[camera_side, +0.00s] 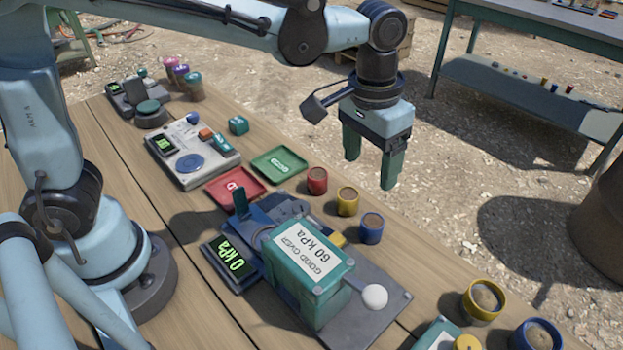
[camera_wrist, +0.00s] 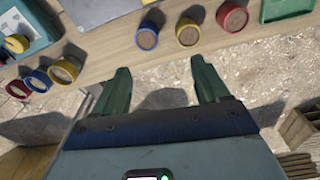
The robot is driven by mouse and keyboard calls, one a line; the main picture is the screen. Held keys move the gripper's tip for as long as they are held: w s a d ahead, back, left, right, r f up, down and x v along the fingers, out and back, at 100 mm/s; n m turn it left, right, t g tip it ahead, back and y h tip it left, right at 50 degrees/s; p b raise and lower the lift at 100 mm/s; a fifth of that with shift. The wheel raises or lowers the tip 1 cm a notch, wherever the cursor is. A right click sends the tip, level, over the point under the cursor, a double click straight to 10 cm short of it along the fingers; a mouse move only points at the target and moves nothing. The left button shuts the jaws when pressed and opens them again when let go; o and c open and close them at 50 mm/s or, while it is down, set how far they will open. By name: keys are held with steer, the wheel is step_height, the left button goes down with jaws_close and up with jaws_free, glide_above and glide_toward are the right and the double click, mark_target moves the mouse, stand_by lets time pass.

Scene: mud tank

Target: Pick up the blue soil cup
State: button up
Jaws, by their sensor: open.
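A blue soil cup (camera_side: 371,229) filled with brown soil stands upright on the wooden table, beside the grey plate of the press machine. It also shows in the wrist view (camera_wrist: 147,36). A second blue cup (camera_side: 538,335) stands at the bottom right of the side view, and shows at the left in the wrist view (camera_wrist: 36,81). My gripper (camera_side: 369,172) is open and empty, with its green fingers pointing down above the table's far edge. In the wrist view my gripper (camera_wrist: 160,66) has the first blue cup ahead of the gap between its fingers, nothing touching.
A yellow cup (camera_side: 347,201) and a red cup (camera_side: 317,181) stand in a row with the blue cup. The green press box (camera_side: 310,275) stands nearby. Red (camera_side: 236,188) and green (camera_side: 279,164) trays lie left of the row. Another yellow cup (camera_side: 484,301) stands at lower right.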

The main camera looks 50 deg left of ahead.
mark_target(374, 223)
steer(key=shift+g, duration=0.4)
steer(key=d+f, duration=0.1)
steer(key=f, duration=0.8)
steer(key=d+f, duration=0.1)
steer(key=f, duration=0.3)
steer(key=shift+w+d+f, duration=0.1)
steer(key=shift+d+f, duration=0.05)
steer(key=shift+d, duration=0.2)
steer(key=c, duration=1.2)
steer(key=shift+o, duration=0.2)
